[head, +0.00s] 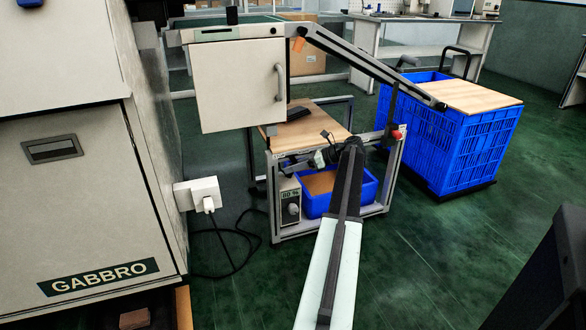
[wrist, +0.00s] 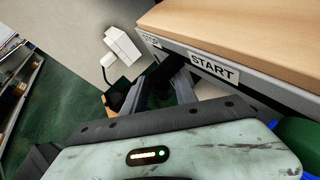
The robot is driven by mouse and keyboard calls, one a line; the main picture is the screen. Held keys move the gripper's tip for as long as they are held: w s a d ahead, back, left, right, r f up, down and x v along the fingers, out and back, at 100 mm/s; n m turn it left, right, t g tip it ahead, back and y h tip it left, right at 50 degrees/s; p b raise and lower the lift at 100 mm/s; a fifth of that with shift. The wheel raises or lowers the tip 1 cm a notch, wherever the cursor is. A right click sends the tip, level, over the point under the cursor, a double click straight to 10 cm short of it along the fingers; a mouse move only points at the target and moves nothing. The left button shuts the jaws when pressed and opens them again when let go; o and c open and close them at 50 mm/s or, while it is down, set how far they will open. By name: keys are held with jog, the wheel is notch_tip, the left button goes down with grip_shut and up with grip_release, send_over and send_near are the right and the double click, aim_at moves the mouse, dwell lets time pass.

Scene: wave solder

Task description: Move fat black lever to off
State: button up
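My arm reaches forward in the head view to the small metal-framed cart. My gripper (head: 322,157) is a small dark and grey shape at the cart's near edge, below the wooden top; its fingers are too small to read. In the wrist view a dark, thick shape (wrist: 160,74) sits under the cart's edge, left of a START label (wrist: 214,68); I cannot tell whether it is the fat black lever. Another black piece (head: 298,112) lies by the wooden top's back edge. No off mark is readable. The pale housing hides the wrist view's lower part.
A grey "80 %" control box (head: 290,205) and a blue bin (head: 345,203) are in the cart's lower frame. A beige cabinet (head: 80,200) with a white plug box (head: 198,194) stands left. A blue crate (head: 460,150) stands right. Green floor is open between.

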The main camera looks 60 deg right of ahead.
jog(key=p+v, duration=0.3)
jog(key=v, duration=0.4)
jog(key=shift+s+d, duration=0.15)
jog(key=shift+s, duration=0.2)
jog(key=shift+r, duration=0.1)
